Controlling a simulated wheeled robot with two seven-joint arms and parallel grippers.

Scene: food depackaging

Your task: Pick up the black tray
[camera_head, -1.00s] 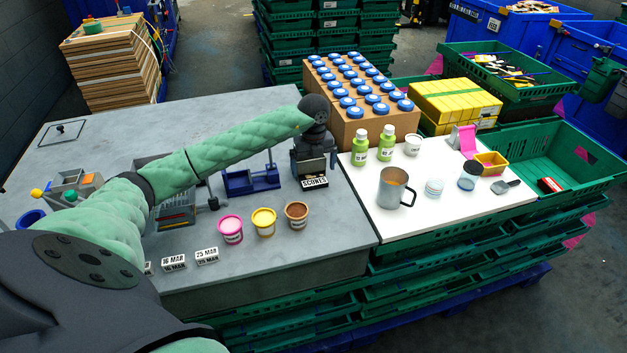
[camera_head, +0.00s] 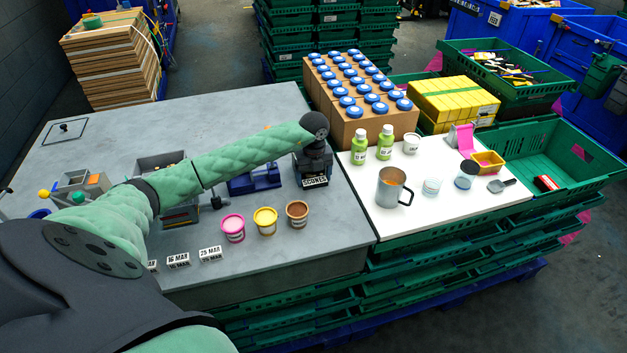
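My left arm reaches from the left across the grey table. Its black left gripper (camera_head: 314,163) is at the table's right part, pointing down just behind a black card lettered SCONES (camera_head: 315,182). The fingers merge with dark shapes there, so I cannot tell whether they are open or what they touch. I cannot clearly pick out a black tray; one may be hidden behind the gripper or the arm. My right gripper is not in view.
Pink (camera_head: 233,228), yellow (camera_head: 265,221) and brown (camera_head: 297,214) tubs stand in front of the gripper. A blue stand (camera_head: 262,181) is partly behind my arm. A white board (camera_head: 405,222) at right holds a metal jug (camera_head: 390,188) and bottles.

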